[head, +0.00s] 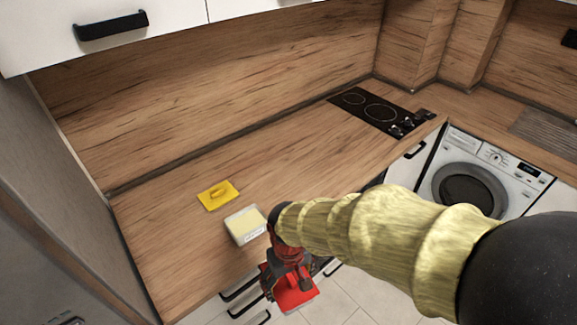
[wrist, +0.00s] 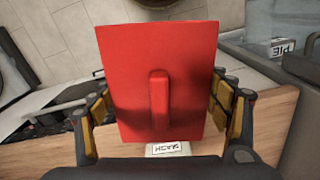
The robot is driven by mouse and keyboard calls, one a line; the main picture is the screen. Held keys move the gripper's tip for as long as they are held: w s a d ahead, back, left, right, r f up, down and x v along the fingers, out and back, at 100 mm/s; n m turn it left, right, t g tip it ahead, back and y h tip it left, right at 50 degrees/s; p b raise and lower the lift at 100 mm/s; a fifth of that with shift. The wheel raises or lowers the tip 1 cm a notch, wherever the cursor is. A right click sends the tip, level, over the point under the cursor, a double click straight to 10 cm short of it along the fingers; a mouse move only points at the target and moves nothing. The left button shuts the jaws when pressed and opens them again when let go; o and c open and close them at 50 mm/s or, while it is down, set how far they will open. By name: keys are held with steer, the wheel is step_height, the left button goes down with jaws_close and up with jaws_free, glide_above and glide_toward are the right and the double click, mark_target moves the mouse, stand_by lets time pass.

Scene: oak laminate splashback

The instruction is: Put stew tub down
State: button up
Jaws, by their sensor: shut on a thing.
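My gripper (head: 289,268) is shut on a red-lidded tub (head: 298,294), held just off the front edge of the worktop, above the drawer fronts and floor. In the wrist view the tub's red lid (wrist: 130,75), with a raised bar handle, lies between the two fingers of my gripper (wrist: 163,95). A white label (wrist: 168,149) shows below the lid. It is upside down and seems to read MASH rather than stew, though it is small. The tub's sides and underside are mostly hidden.
A cream-filled pale tub (head: 246,226) stands without a lid on the wooden worktop (head: 180,255), left of my gripper. A yellow lid (head: 218,194) lies behind it. A black hob (head: 380,110) is at the back right. The worktop between lid and hob is clear.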

steer(key=w+d+f+m+b, duration=0.1)
steer(key=w+d+f+m, duration=0.1)
steer(key=w+d+f, duration=0.4)
steer(key=w+d+f+m+b, duration=0.2)
steer(key=w+d+f, duration=0.5)
steer(key=w+d, duration=0.5)
steer(key=shift+w+d+m, duration=0.3)
steer(key=shift+d+m, duration=0.25)
steer(key=shift+m, duration=0.15)
steer(key=shift+f, duration=0.1)
